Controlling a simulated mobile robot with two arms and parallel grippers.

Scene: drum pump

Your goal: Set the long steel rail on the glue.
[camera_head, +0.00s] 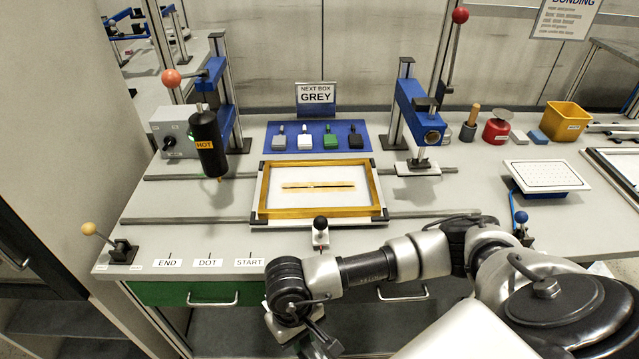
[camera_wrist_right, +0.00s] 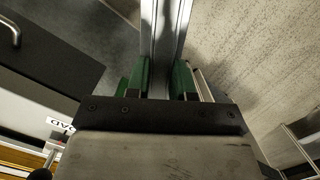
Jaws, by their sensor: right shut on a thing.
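My right gripper (camera_head: 322,343) is low at the bottom edge of the head view, in front of the bench, and only partly shows there. In the right wrist view, its green fingers (camera_wrist_right: 163,82) are shut on a long steel rail (camera_wrist_right: 165,35), which runs away from the jaws and out at the top edge. The rail cannot be made out in the head view. A thin pale-yellow strip with a dark line, likely the glue (camera_head: 318,186), lies on a white panel (camera_head: 318,203) inside a yellow frame (camera_head: 318,212) on the bench. My left gripper is not in view.
A black lever knob (camera_head: 320,224) stands in front of the frame. A black "HOT" glue tool (camera_head: 207,143) hangs left of it. A blue press (camera_head: 418,110) stands behind right. Green drawers (camera_head: 195,293) with handles are under the bench front. A white perforated plate (camera_head: 547,176) lies right.

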